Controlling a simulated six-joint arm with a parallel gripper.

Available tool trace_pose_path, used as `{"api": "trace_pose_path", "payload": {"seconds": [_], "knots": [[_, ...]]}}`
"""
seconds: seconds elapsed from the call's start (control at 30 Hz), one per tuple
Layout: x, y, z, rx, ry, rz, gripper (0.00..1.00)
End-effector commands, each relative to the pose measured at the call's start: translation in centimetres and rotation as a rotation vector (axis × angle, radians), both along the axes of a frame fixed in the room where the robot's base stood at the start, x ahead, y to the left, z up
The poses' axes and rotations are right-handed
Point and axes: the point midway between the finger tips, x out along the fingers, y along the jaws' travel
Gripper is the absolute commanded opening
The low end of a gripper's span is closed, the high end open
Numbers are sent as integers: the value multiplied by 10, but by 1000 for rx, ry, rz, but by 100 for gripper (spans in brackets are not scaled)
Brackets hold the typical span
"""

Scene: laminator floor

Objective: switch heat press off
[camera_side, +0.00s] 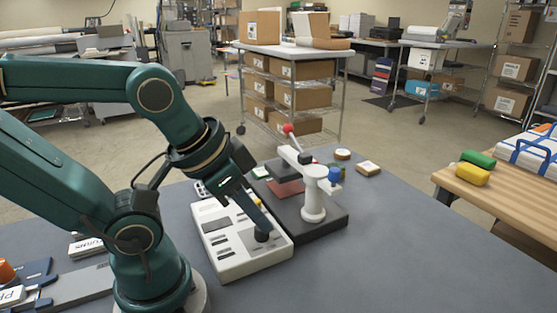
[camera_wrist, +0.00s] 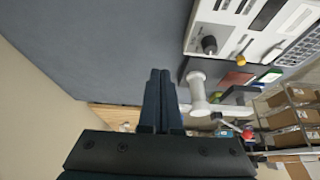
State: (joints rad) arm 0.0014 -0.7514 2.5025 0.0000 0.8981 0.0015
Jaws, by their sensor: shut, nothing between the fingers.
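A white control box (camera_side: 222,259) lies on the grey table, with a black knob (camera_side: 262,237) near its front right corner. The box (camera_wrist: 227,18) and the black knob (camera_wrist: 209,44) also show at the upper right of the wrist view, with a yellow part (camera_wrist: 242,60) beside the knob. The heat press (camera_side: 313,207) stands right of the box, with a white post, dark base and red-ball lever. My gripper (camera_side: 261,226) is shut and empty, pointing down over the box near the knob. In the wrist view its fingertips (camera_wrist: 160,74) appear apart from the knob.
A wooden bench (camera_side: 500,185) with yellow and green blocks stands at the right. Small pads (camera_side: 368,168) lie behind the press. A cart with boxes (camera_side: 290,48) stands beyond the table. The table's front right is clear.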

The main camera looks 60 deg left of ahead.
Motion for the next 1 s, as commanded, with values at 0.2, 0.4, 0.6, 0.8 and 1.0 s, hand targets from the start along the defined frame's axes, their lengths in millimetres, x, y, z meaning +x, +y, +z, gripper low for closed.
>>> {"api": "trace_pose_path", "payload": {"seconds": [0.2,0.4,0.6,0.8,1.0], "knots": [[-3,0,-1,-15,18,30,0],[4,5,26,-79,45,185,0],[28,32,55,-143,117,466,0],[53,75,72,-204,189,769,0],[68,130,77,-263,256,1063,0]]}}
